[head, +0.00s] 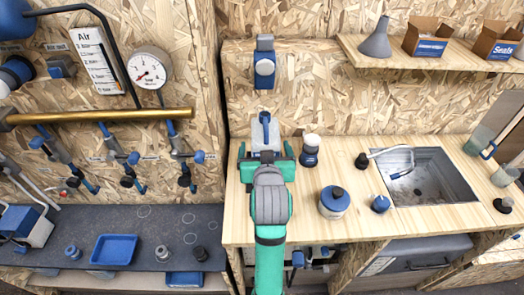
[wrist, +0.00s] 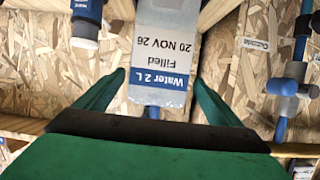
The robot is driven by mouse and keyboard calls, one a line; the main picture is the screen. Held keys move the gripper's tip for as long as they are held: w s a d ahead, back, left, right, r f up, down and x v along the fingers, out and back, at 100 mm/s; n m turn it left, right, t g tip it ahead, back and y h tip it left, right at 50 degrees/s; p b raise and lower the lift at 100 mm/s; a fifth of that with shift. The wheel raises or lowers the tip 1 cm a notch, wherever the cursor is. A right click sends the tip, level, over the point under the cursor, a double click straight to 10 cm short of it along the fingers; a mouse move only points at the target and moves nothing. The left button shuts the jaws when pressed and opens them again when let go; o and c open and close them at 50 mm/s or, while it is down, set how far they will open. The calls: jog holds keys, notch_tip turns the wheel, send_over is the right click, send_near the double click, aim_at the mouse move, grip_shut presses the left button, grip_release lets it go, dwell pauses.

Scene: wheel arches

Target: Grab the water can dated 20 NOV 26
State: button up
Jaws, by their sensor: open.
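The water can shows in the wrist view (wrist: 165,50) as a pale container whose label, upside down there, reads "Water 2 L", "Filled", "20 NOV 26". It also shows in the head view (head: 265,130), grey and blue, at the back of the wooden counter. My gripper (head: 267,158) is at the near side of the can, with its green jaws apart. In the wrist view my gripper (wrist: 160,82) has one finger on each side of the can's label end, with gaps visible. My arm hides part of the counter.
A dark blue, white-topped container (head: 310,151) stands close to the right of my gripper. A blue and white round canister (head: 335,203) and a sink (head: 430,178) are further right. A blue and grey fixture (head: 264,62) is on the wall above the can.

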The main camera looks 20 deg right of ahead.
jog(key=shift+w+d+f, duration=0.1)
jog(key=shift+d, duration=0.25)
jog(key=shift+w+d+f, duration=0.2)
jog(key=shift+w, duration=0.1)
jog(key=shift+a+x, duration=0.15)
jog(key=shift+x, duration=1)
jog(key=shift+a+x, duration=0.1)
jog(key=shift+x, duration=1.05)
